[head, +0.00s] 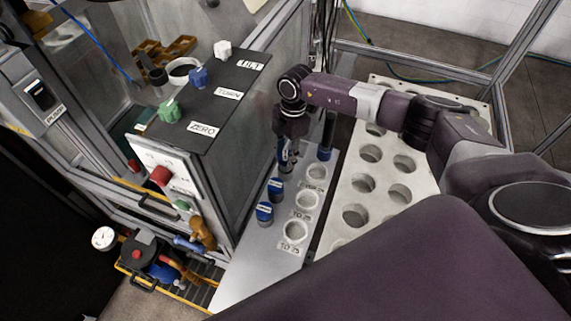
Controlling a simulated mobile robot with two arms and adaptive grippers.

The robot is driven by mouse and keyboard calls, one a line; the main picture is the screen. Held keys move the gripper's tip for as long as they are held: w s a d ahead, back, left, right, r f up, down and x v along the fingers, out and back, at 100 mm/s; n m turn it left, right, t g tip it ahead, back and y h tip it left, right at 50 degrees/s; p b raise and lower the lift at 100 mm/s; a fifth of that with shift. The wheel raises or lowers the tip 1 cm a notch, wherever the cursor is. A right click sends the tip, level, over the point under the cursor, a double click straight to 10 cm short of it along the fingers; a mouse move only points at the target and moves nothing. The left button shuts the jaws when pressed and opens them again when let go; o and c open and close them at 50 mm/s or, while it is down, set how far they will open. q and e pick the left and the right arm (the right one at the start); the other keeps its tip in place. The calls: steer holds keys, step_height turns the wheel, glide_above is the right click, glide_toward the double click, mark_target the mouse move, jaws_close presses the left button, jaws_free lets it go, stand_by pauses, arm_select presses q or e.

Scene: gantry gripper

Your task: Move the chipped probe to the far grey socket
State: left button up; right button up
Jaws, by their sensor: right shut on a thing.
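My right gripper (287,154) points down over the grey strip beside the black-topped cabinet. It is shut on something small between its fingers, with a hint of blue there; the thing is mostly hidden. Two blue-topped pieces, a nearer one (264,212) and a farther one (275,187), stand in a row just nearer than the gripper. A tall dark probe with a blue lower part (326,146) stands right of the gripper. I cannot tell which probe is chipped. Three pale ringed sockets run along the strip: near (295,231), middle (307,201) and far (316,173). My left gripper is not in view.
A pale board with several round holes (355,215) lies right of the strip, partly under my right arm. The cabinet's black top (205,105) carries green, blue and white knobs at left. The strip's front end (245,270) is bare.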

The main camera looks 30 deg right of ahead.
mark_target(285, 163)
steer(key=shift+f+b, duration=1.1)
steer(key=shift+f, duration=0.4)
steer(key=shift+f, duration=0.2)
steer(key=o, duration=1.3)
steer(key=shift+r, duration=0.3)
steer(key=r, duration=0.4)
steer(key=d+r, duration=0.1)
steer(key=r, duration=0.3)
steer(key=r+b, duration=0.1)
steer(key=r, duration=0.2)
steer(key=shift+d+r, duration=0.2)
steer(key=shift+r, duration=0.2)
steer(key=shift+w, duration=0.1)
